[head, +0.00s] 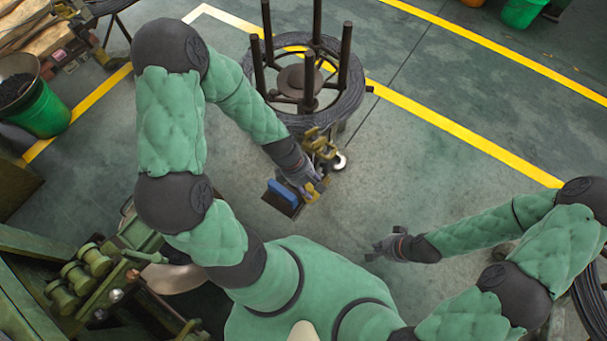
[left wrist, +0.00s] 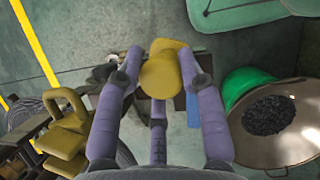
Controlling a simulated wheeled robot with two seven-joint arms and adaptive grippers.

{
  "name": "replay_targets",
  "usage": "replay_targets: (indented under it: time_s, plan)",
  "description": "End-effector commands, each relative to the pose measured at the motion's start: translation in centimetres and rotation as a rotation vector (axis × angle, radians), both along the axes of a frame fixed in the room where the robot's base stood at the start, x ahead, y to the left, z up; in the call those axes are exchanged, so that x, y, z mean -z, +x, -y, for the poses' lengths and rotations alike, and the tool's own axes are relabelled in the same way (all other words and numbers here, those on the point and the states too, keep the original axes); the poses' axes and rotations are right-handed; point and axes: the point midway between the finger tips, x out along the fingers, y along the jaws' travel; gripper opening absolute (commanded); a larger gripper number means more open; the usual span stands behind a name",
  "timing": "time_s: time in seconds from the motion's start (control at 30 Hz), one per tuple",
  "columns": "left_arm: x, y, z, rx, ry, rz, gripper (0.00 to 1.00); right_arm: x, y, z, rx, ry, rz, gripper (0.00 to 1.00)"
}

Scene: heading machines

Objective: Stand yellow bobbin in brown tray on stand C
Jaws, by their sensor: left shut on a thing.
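The yellow bobbin (left wrist: 160,75) is between the purple fingers of my left gripper (left wrist: 160,82) in the left wrist view; it looks tilted. In the head view my left gripper (head: 311,187) is over a small stand, with only a bit of yellow showing at its fingers. A dark brown tray-like surface (head: 279,207) with a blue block (head: 283,192) lies beside it; the blue block also shows below the bobbin in the left wrist view (left wrist: 193,111). Whether the bobbin touches the tray is hidden. No stand letter is legible. My right gripper (head: 385,248) is away to the right, its fingers unclear.
Yellow-brown padlock-shaped pieces (left wrist: 65,135) stand close to my left gripper. A wire-coil carrier with dark posts (head: 307,85) stands behind it. A green tub (head: 42,112) is at far left, and green machinery (head: 85,275) at lower left.

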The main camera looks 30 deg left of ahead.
Motion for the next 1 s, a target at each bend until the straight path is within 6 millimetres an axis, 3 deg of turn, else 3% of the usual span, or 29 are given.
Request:
replay_targets:
  time_s: [0.27, 0.5, 0.8, 1.0]
  plan:
    - [3.1, 4.6, -4.0, -0.001, 0.001, 0.002, 0.02, 2.2, 0.0, 0.0, 0.000, 0.000, 0.000, 0.00]
    - [6.8, 6.7, -5.8, 0.001, 0.000, -0.001, 0.02, 4.1, 0.0, 0.0, 0.000, 0.000, 0.000, 0.00]
    - [8.2, 7.7, -6.7, 0.003, 0.000, -0.001, 0.02, 4.7, 0.0, 0.0, 0.000, 0.000, 0.000, 0.00]
    - [11.0, 8.0, -6.9, 0.003, 0.000, -0.001, 0.02, 6.6, 0.0, 0.0, 0.000, 0.000, 0.000, 0.00]
